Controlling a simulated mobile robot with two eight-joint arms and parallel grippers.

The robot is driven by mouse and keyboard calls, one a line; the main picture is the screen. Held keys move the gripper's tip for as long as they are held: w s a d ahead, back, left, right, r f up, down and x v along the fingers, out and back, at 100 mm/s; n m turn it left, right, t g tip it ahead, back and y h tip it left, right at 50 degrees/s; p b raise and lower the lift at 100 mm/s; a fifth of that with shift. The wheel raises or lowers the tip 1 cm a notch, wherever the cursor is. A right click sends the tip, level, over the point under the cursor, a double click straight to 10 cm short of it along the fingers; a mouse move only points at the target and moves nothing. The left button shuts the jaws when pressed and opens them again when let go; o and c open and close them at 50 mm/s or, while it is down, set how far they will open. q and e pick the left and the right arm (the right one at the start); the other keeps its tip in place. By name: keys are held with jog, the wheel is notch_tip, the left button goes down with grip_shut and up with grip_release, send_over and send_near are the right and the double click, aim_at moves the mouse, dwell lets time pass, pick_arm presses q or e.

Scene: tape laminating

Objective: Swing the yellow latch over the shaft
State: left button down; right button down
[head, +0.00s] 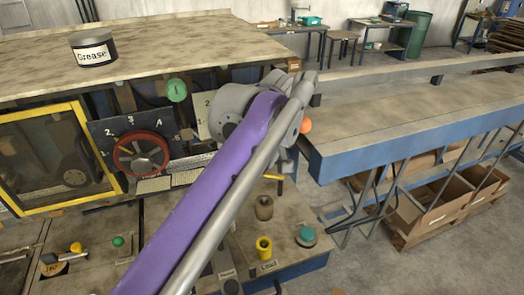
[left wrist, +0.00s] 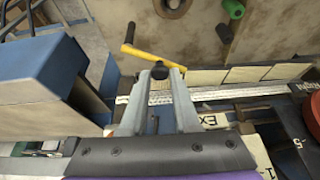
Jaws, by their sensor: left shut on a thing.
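The yellow latch (left wrist: 145,55) lies as a slanted bar just beyond the fingertips of my left gripper (left wrist: 159,76) in the left wrist view. The fingers are closed together around a dark round piece (left wrist: 160,71) that shows at the latch. A small part of the yellow latch (head: 273,177) also shows in the head view, just right of my purple arm. My left gripper's fingers are hidden behind the arm there. I cannot make out the shaft clearly. My right gripper is in neither view.
A red handwheel (head: 141,153) and a yellow-framed door (head: 62,155) are on the machine at left. A brown piece (head: 264,207), a yellow cup (head: 264,247) and a teal knob (head: 307,236) stand on the lower table. A blue-edged bench (head: 400,115) is at right.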

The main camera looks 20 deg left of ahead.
pick_arm(q)
jog(key=shift+w+f, duration=0.15)
jog(key=shift+w, duration=0.3)
jog(key=shift+s, duration=0.15)
jog(key=shift+s+d+r+n, duration=0.15)
jog(key=shift+s+r+n, duration=0.15)
jog(key=shift+s+n, duration=0.4)
jog(key=shift+s+d, duration=0.15)
jog(key=shift+w+f+n+g, duration=0.2)
jog(key=shift+w+n+g, duration=0.05)
jog(key=shift+n+g, duration=0.05)
jog(key=shift+s, duration=0.1)
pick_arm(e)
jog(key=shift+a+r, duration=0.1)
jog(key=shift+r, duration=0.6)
pick_arm(q)
jog(key=c, duration=0.7)
grip_release()
jog(key=shift+o, duration=0.2)
jog(key=p+v, duration=0.1)
jog(key=v, duration=0.9)
jog(key=shift+r, duration=0.4)
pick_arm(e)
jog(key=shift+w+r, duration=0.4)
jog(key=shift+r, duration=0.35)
